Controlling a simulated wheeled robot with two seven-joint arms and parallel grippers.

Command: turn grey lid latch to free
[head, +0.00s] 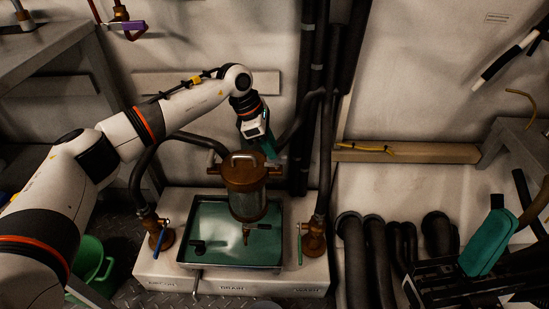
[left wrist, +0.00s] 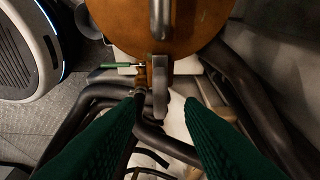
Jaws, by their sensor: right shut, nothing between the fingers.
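The brown canister (head: 246,190) stands upright over a green-lined tray, and its round lid (left wrist: 120,15) carries a pale bar handle (head: 243,157). The grey latch (left wrist: 160,85) is at the lid's edge in the left wrist view, pointing towards the bottom of the picture. My left gripper (head: 268,147) is beside the canister's upper right. In the left wrist view its green fingers (left wrist: 162,100) are spread, with the latch's end in line with the gap; contact cannot be told. In the head view the latch cannot be made out. My right gripper (head: 487,243) is shut and empty at the lower right.
The tray (head: 280,235) sits on a pale plinth (head: 318,268). Valves with a blue handle (head: 162,238) and a green handle (head: 300,245) flank it. Dark hoses (head: 315,120) rise behind and several thick pipes (head: 375,250) stand to the right. A green bucket (head: 92,258) is at the left.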

